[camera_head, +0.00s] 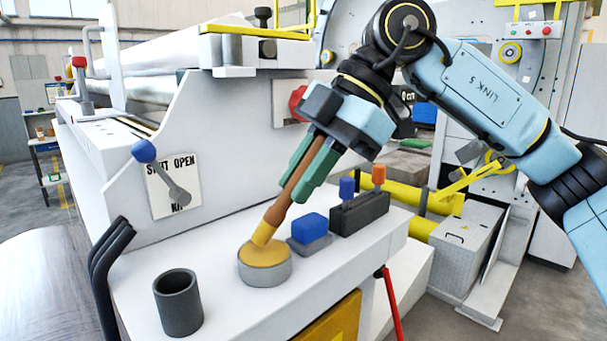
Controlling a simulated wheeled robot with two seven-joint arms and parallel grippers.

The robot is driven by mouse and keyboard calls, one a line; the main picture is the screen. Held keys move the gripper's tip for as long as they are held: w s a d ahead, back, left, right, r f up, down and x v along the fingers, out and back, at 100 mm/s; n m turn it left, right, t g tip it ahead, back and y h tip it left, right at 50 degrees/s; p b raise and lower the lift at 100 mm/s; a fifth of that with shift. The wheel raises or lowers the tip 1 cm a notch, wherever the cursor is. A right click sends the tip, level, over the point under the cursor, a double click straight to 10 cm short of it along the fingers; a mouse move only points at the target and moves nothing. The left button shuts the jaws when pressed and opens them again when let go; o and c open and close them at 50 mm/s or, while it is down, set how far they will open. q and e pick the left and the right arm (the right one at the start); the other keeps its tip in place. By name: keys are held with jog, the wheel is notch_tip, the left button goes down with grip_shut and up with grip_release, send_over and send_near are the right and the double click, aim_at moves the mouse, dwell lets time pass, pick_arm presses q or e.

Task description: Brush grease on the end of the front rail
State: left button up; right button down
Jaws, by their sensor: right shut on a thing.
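My right gripper (309,169) is shut on the brown handle of a brush (279,204). The brush tilts down to the left, and its yellowish bristle end meets the yellow grease in a round grey tin (265,270) on the white ledge. I cannot tell how deep the bristles sit in the grease. I cannot tell which part is the front rail; long rails (135,88) run along the machine at the upper left. My left gripper is not in view.
A dark empty cup (179,303) stands on the ledge (225,312) left of the tin. A blue block (309,228) and a dark holder with blue and orange tops (359,213) stand right of it. A blue-knobbed lever (145,152) and black hooks (108,262) stick out at left.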

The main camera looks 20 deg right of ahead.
jog(key=shift+r+p, duration=2.25)
jog(key=shift+r, duration=0.75)
jog(key=shift+f, duration=0.1)
